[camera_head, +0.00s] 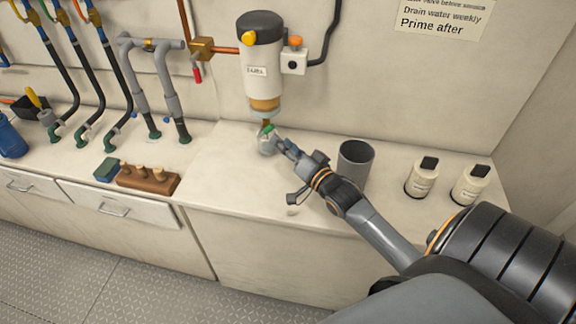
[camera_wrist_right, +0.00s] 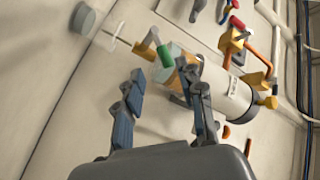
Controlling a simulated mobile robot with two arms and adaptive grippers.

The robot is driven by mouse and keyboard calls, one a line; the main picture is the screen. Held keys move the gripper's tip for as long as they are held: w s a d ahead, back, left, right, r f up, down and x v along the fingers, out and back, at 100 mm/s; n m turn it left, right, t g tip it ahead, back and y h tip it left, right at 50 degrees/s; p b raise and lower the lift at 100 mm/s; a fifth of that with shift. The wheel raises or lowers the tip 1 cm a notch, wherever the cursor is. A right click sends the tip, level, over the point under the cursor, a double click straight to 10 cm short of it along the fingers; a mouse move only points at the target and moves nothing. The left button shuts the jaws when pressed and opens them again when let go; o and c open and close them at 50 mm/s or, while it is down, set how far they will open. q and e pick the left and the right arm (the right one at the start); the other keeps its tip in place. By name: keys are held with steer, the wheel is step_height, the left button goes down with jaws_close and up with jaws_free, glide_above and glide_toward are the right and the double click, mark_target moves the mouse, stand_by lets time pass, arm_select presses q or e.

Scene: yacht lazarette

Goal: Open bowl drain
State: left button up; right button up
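The white filter housing (camera_head: 260,75) with a black cap hangs on the wall, with an amber-toned bowl (camera_head: 265,104) at its lower end. Below the bowl is a small brass drain fitting (camera_wrist_right: 147,43) with a green handle (camera_wrist_right: 166,57); the green handle also shows in the head view (camera_head: 268,129). A small clear container (camera_head: 266,145) stands below the drain. My right gripper (camera_head: 284,146) is close to the drain, at its right. In the wrist view its fingers (camera_wrist_right: 167,95) are apart, with the green handle beyond their tips and nothing gripped. My left gripper is out of view.
A grey cup (camera_head: 355,163) stands close behind my right wrist. Two white bottles (camera_head: 421,178) (camera_head: 470,185) stand farther right. A brown block with pegs (camera_head: 148,180) and hoses (camera_head: 115,75) are at left. The counter front is mostly clear.

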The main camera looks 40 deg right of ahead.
steer(key=s+b, duration=0.1)
steer(key=s, duration=0.6)
steer(key=a+f+n+g, duration=0.1)
steer(key=f, duration=0.1)
steer(key=s+a+f+g, duration=0.1)
steer(key=a+f, duration=0.1)
steer(key=s+a+f+n+g, duration=0.1)
steer(key=a+f, duration=0.1)
steer(key=shift+a+n+g+y, duration=0.25)
steer(key=shift+n+g+y, duration=0.05)
steer(key=shift+g, duration=0.1)
steer(key=s+a+f+n+g, duration=0.3)
steer(key=s+a+f+g, duration=0.2)
steer(key=s+a+f, duration=0.1)
steer(key=shift+s+f+n, duration=0.15)
steer(key=shift+s+n, duration=0.25)
steer(key=shift+s, duration=0.25)
steer(key=shift+a, duration=0.1)
